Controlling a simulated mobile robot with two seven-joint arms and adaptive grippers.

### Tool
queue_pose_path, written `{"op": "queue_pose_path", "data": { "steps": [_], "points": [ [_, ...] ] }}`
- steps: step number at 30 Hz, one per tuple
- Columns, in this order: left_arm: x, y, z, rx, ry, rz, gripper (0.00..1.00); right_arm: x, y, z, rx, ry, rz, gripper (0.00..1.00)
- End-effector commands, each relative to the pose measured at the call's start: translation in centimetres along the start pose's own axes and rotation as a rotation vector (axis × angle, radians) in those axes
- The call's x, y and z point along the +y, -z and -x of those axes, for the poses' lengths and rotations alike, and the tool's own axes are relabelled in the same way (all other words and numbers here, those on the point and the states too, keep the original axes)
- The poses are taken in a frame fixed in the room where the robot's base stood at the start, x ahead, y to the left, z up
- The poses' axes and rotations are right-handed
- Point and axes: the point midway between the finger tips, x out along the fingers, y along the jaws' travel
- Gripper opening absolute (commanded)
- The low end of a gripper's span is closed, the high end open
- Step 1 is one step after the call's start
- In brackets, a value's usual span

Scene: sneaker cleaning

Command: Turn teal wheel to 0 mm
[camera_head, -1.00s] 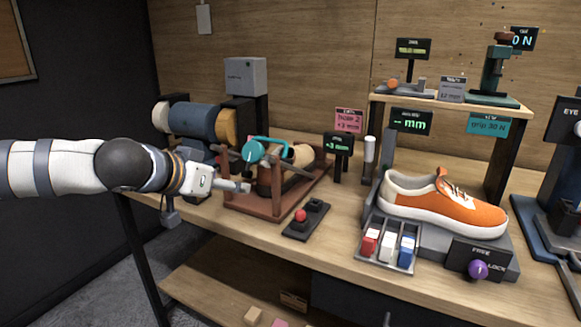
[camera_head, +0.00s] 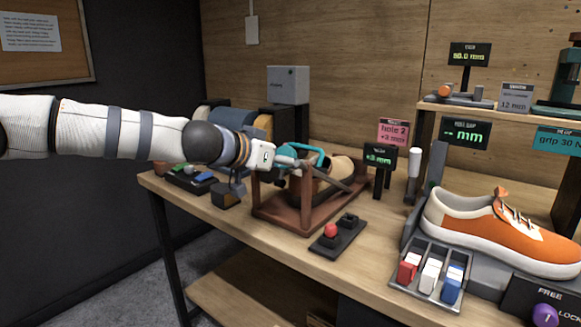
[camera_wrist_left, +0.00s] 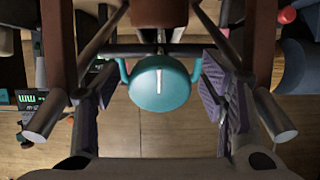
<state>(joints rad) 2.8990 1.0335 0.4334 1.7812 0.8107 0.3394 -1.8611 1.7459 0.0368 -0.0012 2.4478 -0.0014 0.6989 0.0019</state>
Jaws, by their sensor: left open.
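The teal wheel (camera_head: 285,151) is on the reddish-brown stand (camera_head: 307,217) at the middle of the bench, partly hidden by my left gripper (camera_head: 285,164). In the left wrist view the wheel (camera_wrist_left: 162,88) is a round teal knob with a white line pointing up and down the picture and a small arm at each side. My left gripper (camera_wrist_left: 160,88) is open, with a purple pad on each side of the wheel and gaps between. The small display (camera_head: 379,157) beside the stand appears to read +3 mm. My right gripper is not in view.
A pink sign (camera_head: 393,132) reads "hole 2 +3 mm". A black box with a red button (camera_head: 331,231) lies in front of the stand. An orange sneaker (camera_head: 503,232) and a tray of coloured blocks (camera_head: 428,286) are to the right. A blue roller machine (camera_head: 231,117) stands behind my arm.

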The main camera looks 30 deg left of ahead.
Motion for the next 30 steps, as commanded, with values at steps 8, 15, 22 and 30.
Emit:
{"op": "queue_pose_path", "data": {
  "steps": [8, 15, 22, 30],
  "points": [
    [0.04, 0.53, -0.22, 0.007, 0.0, -0.001, 0.65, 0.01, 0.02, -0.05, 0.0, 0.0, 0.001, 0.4],
    [0.03, 0.51, -0.2, 0.007, 0.0, -0.001, 0.19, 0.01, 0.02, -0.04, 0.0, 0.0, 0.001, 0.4],
    [0.03, 0.51, -0.19, 0.007, 0.001, 0.005, 0.15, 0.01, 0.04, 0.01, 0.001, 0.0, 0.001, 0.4],
    [0.05, 0.66, -0.05, 0.007, 0.017, 0.102, 0.15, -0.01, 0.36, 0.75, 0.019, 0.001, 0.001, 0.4]
  ]
}}
